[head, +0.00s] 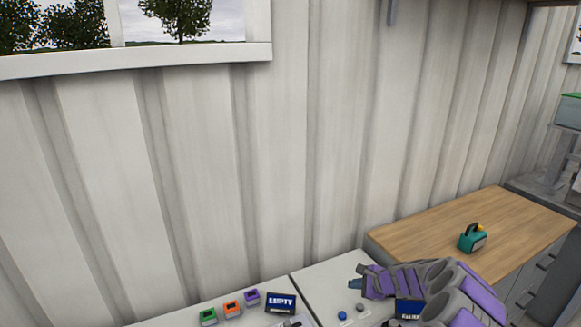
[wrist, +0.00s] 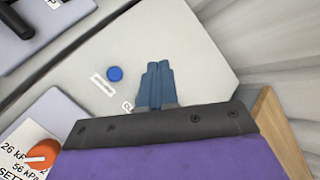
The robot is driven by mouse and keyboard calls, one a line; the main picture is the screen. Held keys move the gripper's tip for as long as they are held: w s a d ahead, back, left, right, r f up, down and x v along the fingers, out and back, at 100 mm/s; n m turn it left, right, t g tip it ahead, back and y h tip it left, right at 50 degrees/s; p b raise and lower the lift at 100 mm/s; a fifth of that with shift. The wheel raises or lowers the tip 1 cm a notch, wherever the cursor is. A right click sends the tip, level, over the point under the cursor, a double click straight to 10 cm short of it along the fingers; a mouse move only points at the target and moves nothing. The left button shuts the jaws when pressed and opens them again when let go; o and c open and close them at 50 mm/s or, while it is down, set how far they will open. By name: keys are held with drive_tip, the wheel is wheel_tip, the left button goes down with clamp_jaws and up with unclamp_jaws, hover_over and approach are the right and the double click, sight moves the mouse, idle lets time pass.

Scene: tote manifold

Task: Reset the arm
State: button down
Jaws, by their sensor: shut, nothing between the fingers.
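My gripper (wrist: 158,85) is shut and empty in the wrist view, its two blue-grey fingers side by side above a pale panel (wrist: 205,60). A blue round button (wrist: 115,74) with a small label sits on that panel, left of the fingertips. In the head view my gripper (head: 357,277) shows at the lower right over the white counter top, with the purple and grey arm folded behind it. The fingertips look small there. The arm hides part of a dark display.
A wooden-topped cabinet (head: 420,232) stands right, with a teal and black device (head: 472,238) on it. Green, orange and purple small units (head: 231,308) and an "EMPTY" display (head: 281,303) sit on the counter. A corrugated wall (head: 300,150) rises behind. An orange knob (wrist: 42,154) shows lower left.

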drive_tip(key=s+a+r+n+g+y, duration=0.1)
drive_tip(key=s+a+r+n+g, duration=0.1)
drive_tip(key=s+a+r+n, duration=0.5)
drive_tip(key=s+a+r+n+g+y, duration=0.2)
drive_tip(key=s+a+r, duration=0.4)
drive_tip(key=a+r, duration=0.5)
drive_tip(key=s+a+r+n+g+h, duration=0.1)
drive_tip(key=s+a+n, duration=0.15)
drive_tip(key=s, duration=0.35)
drive_tip(key=s+a+r+n+g+h, duration=0.1)
drive_tip(key=s+r+n, duration=0.15)
drive_tip(key=s, duration=0.45)
drive_tip(key=s+d+n+g+h, duration=0.1)
drive_tip(key=s+d, duration=0.4)
drive_tip(key=s, duration=0.8)
drive_tip(key=s+d+f+n+g+h, duration=0.1)
drive_tip(key=s+d+h, duration=0.4)
drive_tip(key=s, duration=0.8)
drive_tip(key=n+g+h, duration=0.1)
drive_tip(key=n, duration=0.1)
drive_tip(key=shift+s+d+f+n, duration=0.3)
drive_tip(key=shift+n, duration=0.1)
